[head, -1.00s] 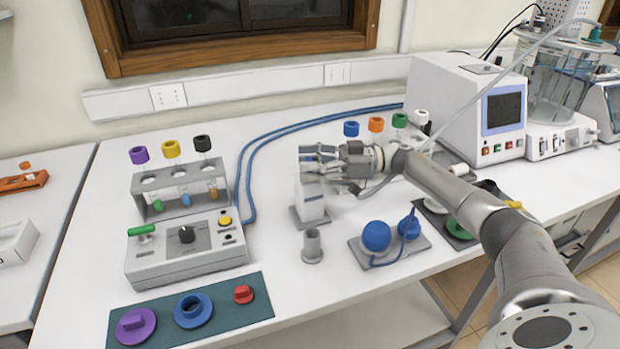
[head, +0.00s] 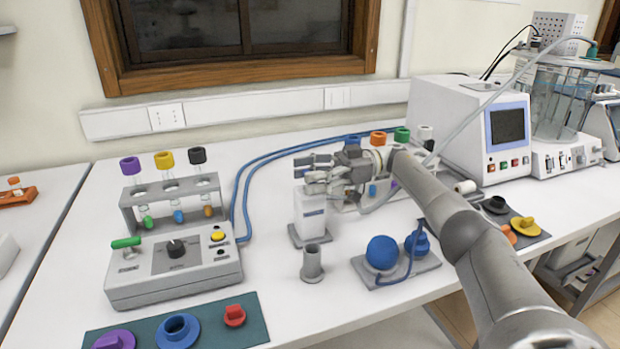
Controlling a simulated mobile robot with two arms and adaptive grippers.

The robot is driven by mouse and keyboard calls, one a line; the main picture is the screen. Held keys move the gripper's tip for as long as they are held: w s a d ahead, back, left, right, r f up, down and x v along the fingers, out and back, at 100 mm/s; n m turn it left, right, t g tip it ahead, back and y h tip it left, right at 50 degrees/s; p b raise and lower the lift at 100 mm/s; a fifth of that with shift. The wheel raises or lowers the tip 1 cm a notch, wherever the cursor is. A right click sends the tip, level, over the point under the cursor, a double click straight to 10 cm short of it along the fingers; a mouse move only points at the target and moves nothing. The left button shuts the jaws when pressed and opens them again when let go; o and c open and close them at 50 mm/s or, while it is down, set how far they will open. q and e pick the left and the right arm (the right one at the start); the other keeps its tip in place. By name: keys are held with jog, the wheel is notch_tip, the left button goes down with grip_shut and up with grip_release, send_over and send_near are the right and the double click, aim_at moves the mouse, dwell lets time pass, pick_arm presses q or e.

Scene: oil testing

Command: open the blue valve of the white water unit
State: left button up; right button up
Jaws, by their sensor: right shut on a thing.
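The white water unit (head: 310,217) stands upright on a small grey base in the middle of the bench. My right gripper (head: 315,174) is at the top of this unit, its fingers pointing left. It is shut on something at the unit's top. The fingers cover the place, so the blue valve itself cannot be made out. My left gripper is not in view.
A grey cup (head: 312,264) stands just in front of the unit. Blue bulbs (head: 382,252) on a grey plate are to the right. A control box (head: 175,265) and tube rack (head: 130,215) are left. Blue hoses (head: 262,165) run behind.

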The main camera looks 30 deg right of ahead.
jog(key=shift+a+f, duration=0.1)
jog(key=shift+f, duration=0.05)
jog(key=o, duration=1)
notch_tip(320, 180, up, 10)
jog(key=shift+r, duration=0.1)
dwell(0.4)
